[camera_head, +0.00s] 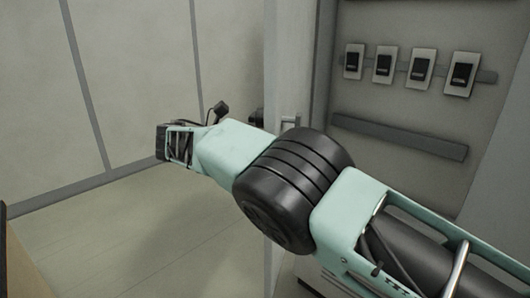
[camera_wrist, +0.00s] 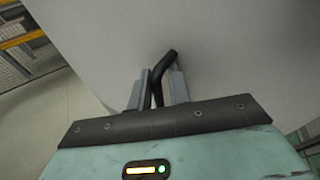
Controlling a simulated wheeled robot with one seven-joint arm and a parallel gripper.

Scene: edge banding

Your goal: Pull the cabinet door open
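The cabinet door (camera_head: 292,60) is a pale grey panel seen nearly edge-on in the head view, standing open beside the cabinet interior. In the wrist view the door face (camera_wrist: 235,60) fills much of the picture, with a dark bar handle (camera_wrist: 168,62) on it. My gripper (camera_wrist: 160,82) has its two grey fingers on either side of the handle, close against it. It looks shut on the handle. In the head view my arm crosses in front of the door, and the fingertips cannot be made out.
The cabinet interior (camera_head: 400,25) holds several black switches (camera_head: 421,69) on a rail, with a dark bar (camera_head: 400,137) below. A pale panelled wall (camera_head: 140,60) stands at the left. The floor (camera_head: 130,235) between is clear. Yellow shelving (camera_wrist: 22,40) shows at the wrist view's upper left.

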